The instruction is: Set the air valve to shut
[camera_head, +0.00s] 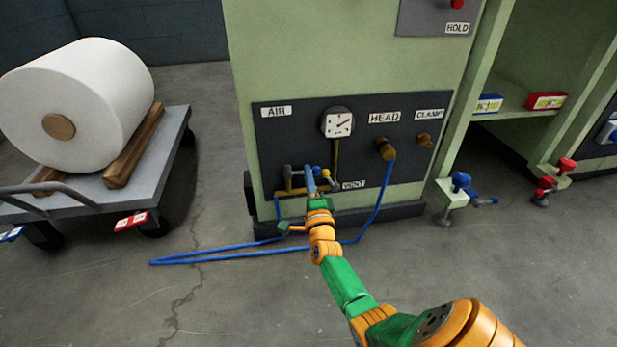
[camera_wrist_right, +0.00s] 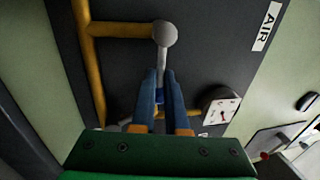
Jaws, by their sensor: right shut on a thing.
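The air valve shows in the wrist view as a grey round hub (camera_wrist_right: 165,34) on a brass pipe (camera_wrist_right: 120,30), with a grey lever (camera_wrist_right: 161,62) running from it down between my fingers. My right gripper (camera_wrist_right: 161,75) is shut on this lever, with a blue finger on each side. In the wrist view the lever points across the pipe stretch beside the hub. In the head view my right gripper (camera_head: 310,172) is at the dark panel (camera_head: 290,145), below the AIR label (camera_head: 276,111), and hides part of the valve. My left gripper is not in view.
A gauge (camera_head: 337,122) and brass HEAD fitting (camera_head: 386,149) are right of my gripper. A blue hose (camera_head: 225,256) loops on the floor from the panel. A cart (camera_head: 175,135) with a white roll (camera_head: 85,100) stands left; a shelf (camera_head: 515,112) stands right.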

